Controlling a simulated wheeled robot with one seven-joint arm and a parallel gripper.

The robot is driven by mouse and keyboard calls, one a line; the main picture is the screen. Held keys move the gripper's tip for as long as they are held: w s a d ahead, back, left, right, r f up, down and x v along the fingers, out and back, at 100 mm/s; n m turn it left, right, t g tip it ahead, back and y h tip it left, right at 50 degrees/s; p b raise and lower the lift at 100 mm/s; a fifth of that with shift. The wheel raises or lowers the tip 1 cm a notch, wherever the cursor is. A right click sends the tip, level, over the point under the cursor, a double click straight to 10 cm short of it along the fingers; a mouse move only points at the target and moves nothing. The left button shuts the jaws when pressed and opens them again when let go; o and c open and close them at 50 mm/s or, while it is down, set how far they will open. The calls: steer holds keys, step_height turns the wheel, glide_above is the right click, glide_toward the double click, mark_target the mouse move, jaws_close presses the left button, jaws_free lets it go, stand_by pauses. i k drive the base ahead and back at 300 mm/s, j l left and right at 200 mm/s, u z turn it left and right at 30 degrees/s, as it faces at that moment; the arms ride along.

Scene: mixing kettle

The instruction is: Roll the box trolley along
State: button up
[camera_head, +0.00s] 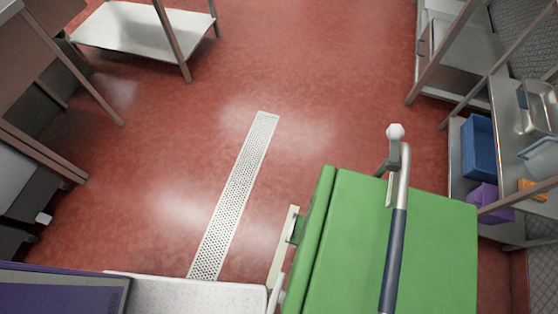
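The box trolley (434,240) is a large green box at the bottom right of the head view. It stands on the red floor and its lower end is cut off by the frame's bottom edge. A metal handle bar with a dark blue grip (395,255) runs over its top. The bar bends at its far end to a bracket with a white knob (396,131). My gripper is not in view, so any contact with the handle cannot be seen.
A perforated drain strip (236,195) crosses the open red floor (330,80). A metal table with a low shelf (140,30) stands at upper left. Shelving at right holds blue (478,145) and purple (482,202) bins, close beside the trolley. A white speckled surface (190,296) lies at bottom left.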

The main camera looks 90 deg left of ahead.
mark_target(392, 246)
steer(key=k+l+u, duration=0.1)
steer(key=k+u, duration=0.7)
steer(key=u, duration=0.2)
steer(key=k+j, duration=0.2)
steer(key=k, duration=0.35)
steer(key=i+j+z, duration=0.1)
steer(key=i+z, duration=0.2)
steer(key=i, duration=0.7)
